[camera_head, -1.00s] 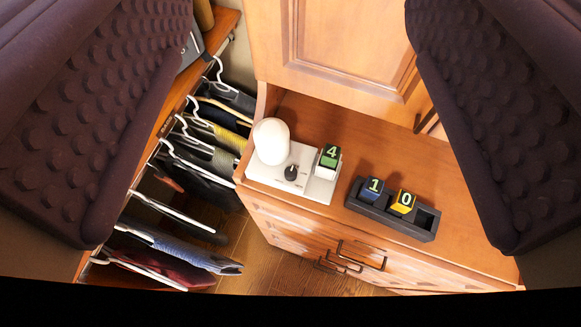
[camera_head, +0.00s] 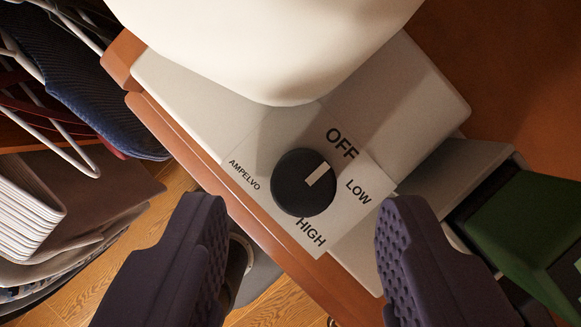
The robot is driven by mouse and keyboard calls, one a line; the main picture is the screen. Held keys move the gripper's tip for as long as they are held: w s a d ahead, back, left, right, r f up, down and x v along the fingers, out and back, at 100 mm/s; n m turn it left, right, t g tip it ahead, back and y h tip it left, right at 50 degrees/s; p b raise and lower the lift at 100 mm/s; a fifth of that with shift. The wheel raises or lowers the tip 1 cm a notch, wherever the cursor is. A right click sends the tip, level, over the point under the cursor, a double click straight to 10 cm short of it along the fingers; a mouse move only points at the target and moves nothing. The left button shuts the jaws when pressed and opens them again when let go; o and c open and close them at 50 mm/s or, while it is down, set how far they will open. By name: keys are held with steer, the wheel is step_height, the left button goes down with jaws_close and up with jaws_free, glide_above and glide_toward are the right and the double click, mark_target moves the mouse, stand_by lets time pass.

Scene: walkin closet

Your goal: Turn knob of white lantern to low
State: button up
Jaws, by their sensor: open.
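The white lantern (camera_head: 265,40) fills the top of the view; its pale rounded top stands on a light grey base (camera_head: 415,80). A round black knob (camera_head: 303,183) sits on the base's label plate, which reads OFF, LOW and HIGH. The knob's white pointer mark aims up and right, towards OFF; LOW is to the right and HIGH below. My gripper (camera_head: 300,205) is open and empty. Its dark padded fingers are left and right of the knob, well apart from it in the picture. I cannot tell the height of the fingers over the knob.
A block with a green face (camera_head: 535,235) stands on the right, beside the lantern base. The wooden cabinet edge (camera_head: 235,205) runs diagonally below the base. Clothes on hangers (camera_head: 75,80) hang on the left. Wood floor (camera_head: 165,225) shows below.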

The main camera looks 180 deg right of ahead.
mark_target(303, 181)
steer(key=shift+x, duration=1.35)
steer(key=shift+c, duration=0.2)
jaws_close()
